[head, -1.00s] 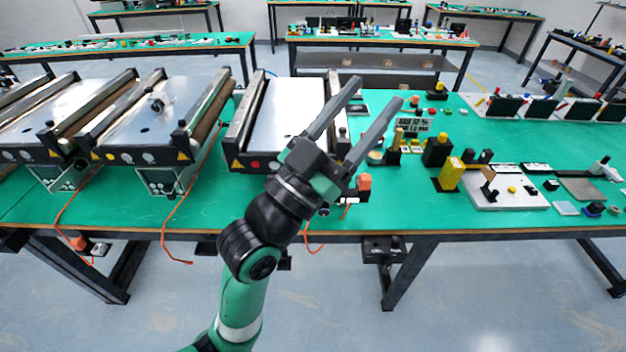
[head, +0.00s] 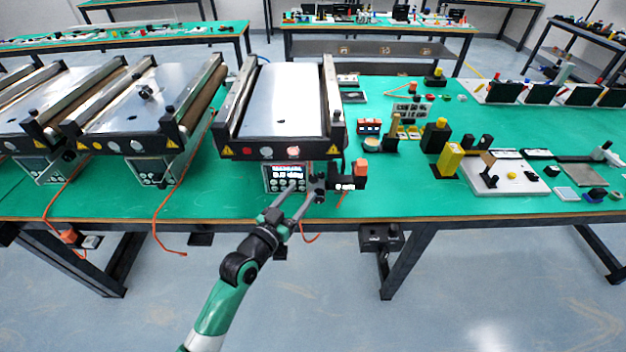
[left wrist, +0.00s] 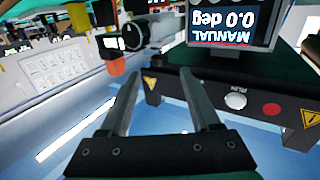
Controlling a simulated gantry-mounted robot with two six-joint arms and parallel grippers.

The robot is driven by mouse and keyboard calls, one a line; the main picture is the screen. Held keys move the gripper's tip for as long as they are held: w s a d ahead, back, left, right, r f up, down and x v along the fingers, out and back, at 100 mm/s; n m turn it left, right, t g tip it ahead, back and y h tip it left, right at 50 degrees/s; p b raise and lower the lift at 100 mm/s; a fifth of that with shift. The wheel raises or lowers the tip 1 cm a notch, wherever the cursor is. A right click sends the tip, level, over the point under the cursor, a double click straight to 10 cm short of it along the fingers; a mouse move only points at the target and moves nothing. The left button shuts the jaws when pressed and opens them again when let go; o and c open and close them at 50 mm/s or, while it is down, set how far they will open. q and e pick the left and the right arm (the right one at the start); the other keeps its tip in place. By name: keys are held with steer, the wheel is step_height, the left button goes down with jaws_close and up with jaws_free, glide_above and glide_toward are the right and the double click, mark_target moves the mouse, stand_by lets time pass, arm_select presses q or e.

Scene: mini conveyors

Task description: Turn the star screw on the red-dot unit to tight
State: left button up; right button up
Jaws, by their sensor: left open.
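The red-dot unit (head: 285,100) is the conveyor at the centre of the head view, with a red dot (head: 249,151) on its black front. The red dot (left wrist: 271,109) also shows in the left wrist view. A control box with a screen (head: 288,174) hangs below the front; its screen (left wrist: 230,25) appears upside down in the left wrist view. A black knob (left wrist: 131,37), perhaps the star screw, is beside it. My left gripper (head: 304,193) is open and empty in front of the box; its fingers (left wrist: 161,78) straddle nothing. My right gripper is out of view.
An orange-topped part (head: 360,171) stands right of the control box. Two similar conveyors (head: 145,95) stand to the left. An orange cable (head: 310,236) hangs at the table's front edge. Blocks and a grey plate (head: 505,180) lie to the right.

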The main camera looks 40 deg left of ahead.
mark_target(311, 182)
arm_select(q)
steer(key=b+x, duration=0.2)
steer(key=x, duration=0.5)
steer(key=shift+f, duration=0.1)
steer(key=shift+w+a, duration=0.1)
steer(key=shift+w, duration=0.3)
jaws_close()
